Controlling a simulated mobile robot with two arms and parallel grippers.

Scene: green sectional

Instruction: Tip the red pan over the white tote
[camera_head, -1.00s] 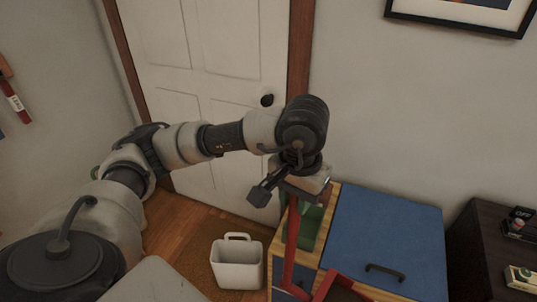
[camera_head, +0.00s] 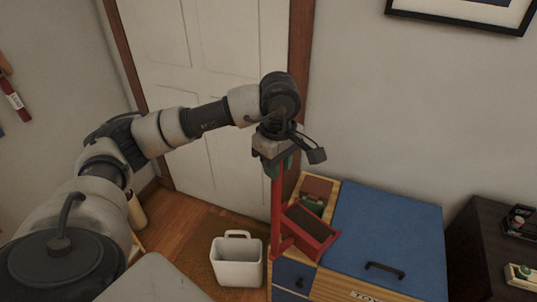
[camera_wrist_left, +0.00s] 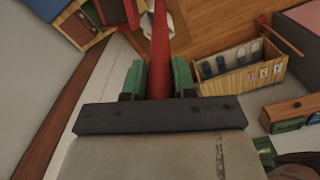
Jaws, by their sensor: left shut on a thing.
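The red pan (camera_head: 326,231) is a long-handled dustpan with a dark inside, tilted over the edge of the wooden chest. Its red handle (camera_head: 276,203) rises nearly upright to my left gripper (camera_head: 279,166). The gripper is shut on this handle; the left wrist view shows the handle (camera_wrist_left: 160,52) between the two green fingers (camera_wrist_left: 158,80). The white tote (camera_head: 237,268) stands on the floor, left of the pan and lower than it, its handle loop up. Whether anything lies in the pan or tote I cannot tell. My right gripper is not in view.
The wooden chest with a blue lid (camera_head: 388,235) stands right of the tote, its open compartment (camera_head: 318,188) near the pan. A white door (camera_head: 205,75) is behind, and a dark cabinet (camera_head: 490,245) is far right. Wooden floor (camera_head: 180,235) is clear left of the tote.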

